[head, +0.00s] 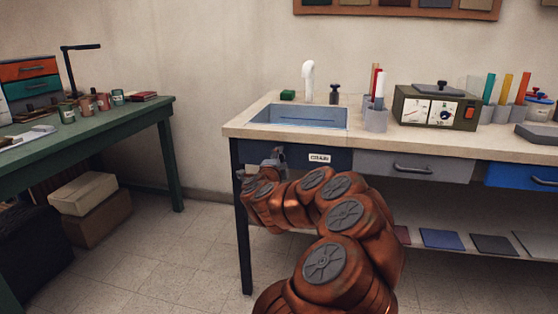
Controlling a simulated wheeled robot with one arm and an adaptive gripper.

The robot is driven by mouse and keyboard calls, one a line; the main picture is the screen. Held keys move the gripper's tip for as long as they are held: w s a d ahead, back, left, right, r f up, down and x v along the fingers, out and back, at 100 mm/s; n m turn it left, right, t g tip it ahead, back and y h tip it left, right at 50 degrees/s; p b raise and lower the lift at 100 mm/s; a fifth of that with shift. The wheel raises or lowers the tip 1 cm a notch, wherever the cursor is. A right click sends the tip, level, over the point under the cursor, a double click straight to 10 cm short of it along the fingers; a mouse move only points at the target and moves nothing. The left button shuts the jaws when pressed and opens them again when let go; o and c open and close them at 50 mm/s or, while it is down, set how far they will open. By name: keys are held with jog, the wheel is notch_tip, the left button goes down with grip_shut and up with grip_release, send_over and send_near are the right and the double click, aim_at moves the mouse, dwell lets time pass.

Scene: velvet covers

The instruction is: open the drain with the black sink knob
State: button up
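The sink (298,117) is a blue-grey basin set into the pale worktop. A small black knob (334,94) stands upright behind the basin, to the right of the white faucet (308,82). The drain is too hidden by the viewing angle to make out. My gripper (275,156) is at the end of the copper-coloured arm, in front of the dark blue panel and below the worktop's front edge. It is apart from the knob, lower and to the left in the picture. Its fingers are small and partly hidden by the wrist, so I cannot tell whether they are open.
Holders with coloured rods (376,118) and a meter box (436,107) stand right of the sink. A green table (85,133) is at the left. The worktop's front edge (290,140) lies between my gripper and the basin.

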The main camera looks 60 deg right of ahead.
jog(key=shift+o, duration=1.3)
jog(key=shift+w, duration=0.1)
jog(key=shift+a, duration=0.15)
jog(key=v, duration=0.7)
jog(key=shift+a, duration=0.15)
jog(key=shift+r, duration=0.1)
